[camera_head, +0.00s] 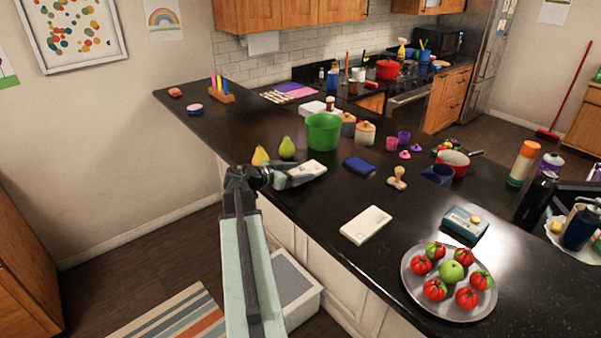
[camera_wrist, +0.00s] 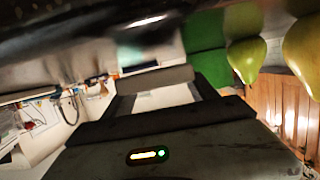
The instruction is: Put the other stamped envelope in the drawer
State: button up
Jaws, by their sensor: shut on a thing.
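My gripper (camera_head: 290,178) is over the counter's near edge, left of the middle. It is shut on a white envelope (camera_head: 309,168), whose far end sticks out past the fingers; the envelope (camera_wrist: 158,97) shows between the jaws in the wrist view. I cannot tell whether this envelope bears a stamp. A second white envelope (camera_head: 366,225) lies flat on the counter, to the right and nearer, with a small mark at one corner. An open white drawer (camera_head: 303,304) juts out below the counter, right of my arm; its visible inside is grey, partly hidden by my arm.
Two pears (camera_head: 286,148) and a green bowl (camera_head: 323,132) stand close behind my gripper. A blue pad (camera_head: 359,165) and a wooden stamp (camera_head: 397,179) lie to its right. A tray (camera_head: 410,289) of tomatoes is at the front right.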

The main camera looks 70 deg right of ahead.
aim_at(299, 173)
jog(key=shift+r+p, duration=3.7)
jog(key=shift+r, duration=0.65)
notch_tip(299, 173, down, 11)
jog(key=b, duration=1)
jog(key=shift+r+b, duration=0.15)
jog(key=shift+b, duration=0.15)
jog(key=shift+r, duration=0.25)
jog(key=shift+f, duration=0.2)
jog(key=o, duration=1.3)
jog(key=shift+o, duration=0.2)
jog(key=p+v, duration=0.2)
jog(key=v, duration=0.5)
jog(key=shift+w+a+r, duration=0.1)
jog(key=shift+w+a, duration=0.15)
jog(key=shift+w, duration=0.05)
